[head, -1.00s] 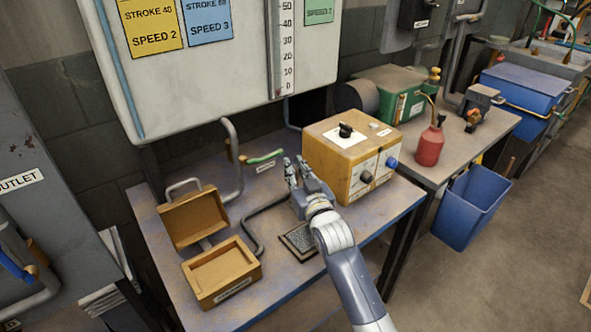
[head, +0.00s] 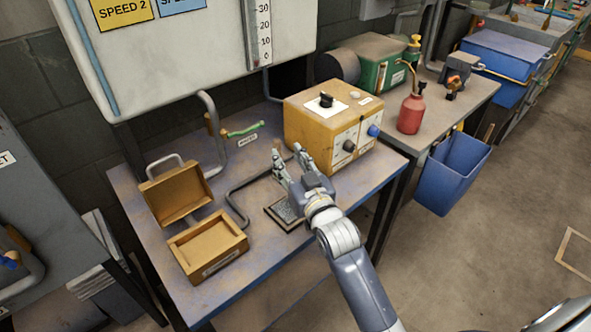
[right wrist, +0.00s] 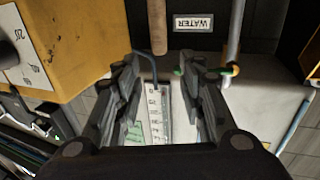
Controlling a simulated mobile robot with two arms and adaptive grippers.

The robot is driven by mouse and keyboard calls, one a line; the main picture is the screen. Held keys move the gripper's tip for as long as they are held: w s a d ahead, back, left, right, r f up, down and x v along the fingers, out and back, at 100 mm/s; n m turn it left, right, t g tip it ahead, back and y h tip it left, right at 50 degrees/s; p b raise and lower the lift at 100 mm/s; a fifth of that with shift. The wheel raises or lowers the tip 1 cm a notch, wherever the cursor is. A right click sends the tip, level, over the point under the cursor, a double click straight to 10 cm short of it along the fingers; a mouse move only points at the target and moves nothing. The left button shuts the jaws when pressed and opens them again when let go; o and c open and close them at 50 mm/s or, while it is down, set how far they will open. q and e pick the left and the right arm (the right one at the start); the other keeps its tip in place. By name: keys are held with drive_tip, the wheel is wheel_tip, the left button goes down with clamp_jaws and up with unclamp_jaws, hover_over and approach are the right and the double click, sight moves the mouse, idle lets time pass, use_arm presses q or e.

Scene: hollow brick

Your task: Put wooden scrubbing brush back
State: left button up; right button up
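I cannot make out a whole wooden scrubbing brush in either view. In the right wrist view a plain wooden rod (right wrist: 157,28) shows at the top, beyond the fingers and not between them; its other end is cut off. In the head view a short wooden handle (head: 489,132) sticks up at the blue bin (head: 450,175) on the right. My right gripper (head: 288,160) is open and empty above the bench, left of the yellow control box (head: 335,120). Its spread fingers also show in the right wrist view (right wrist: 160,95). My left gripper is out of view.
A curved pipe and green valve handle (head: 246,130) are behind. A red oil can (head: 411,112) stands on the farther bench.

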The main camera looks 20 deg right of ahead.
drive_tip(key=shift+s, duration=2)
